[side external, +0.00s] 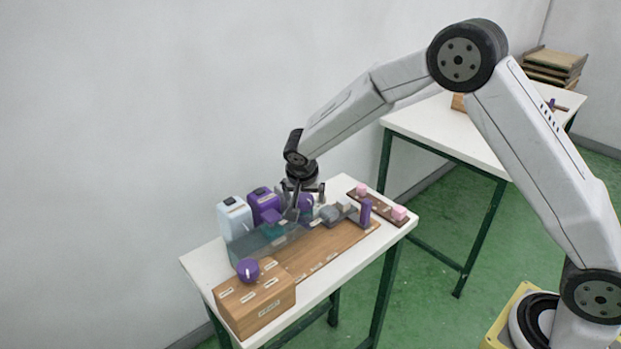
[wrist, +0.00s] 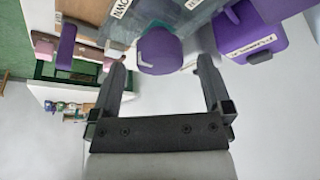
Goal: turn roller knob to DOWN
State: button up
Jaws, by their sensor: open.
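The roller knob is a round purple knob (side external: 306,202) near the back of the bench, partly hidden by my gripper (side external: 304,204). In the wrist view the purple knob (wrist: 158,50) lies between my two open fingers (wrist: 162,66), with a gap on each side. A partly cut-off label (wrist: 120,8), upside down and seemingly DOWN, is beside it. Another purple knob (side external: 248,270) sits on the wooden box (side external: 262,302) at the front.
A pale blue container (side external: 234,217) and a purple container (side external: 262,202) stand left of my gripper. A see-through teal panel (side external: 258,243) runs along the wooden board (side external: 325,250). An upright purple piece (side external: 366,212) and pink blocks (side external: 399,212) are to the right.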

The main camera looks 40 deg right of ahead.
jog(key=v, duration=0.6)
jog(key=shift+r, duration=0.2)
jog(key=shift+s, duration=0.2)
jog(key=s+d+f+n+y, duration=0.1)
jog(key=s+n, duration=0.3)
jog(key=s, duration=0.8)
jog(key=s+d+n+y, duration=0.2)
jog(key=s+n, duration=0.3)
jog(key=s, duration=0.6)
jog(key=shift+s+d+f+g, duration=0.3)
jog(key=shift+s+d+f, duration=0.1)
jog(key=shift+d, duration=0.3)
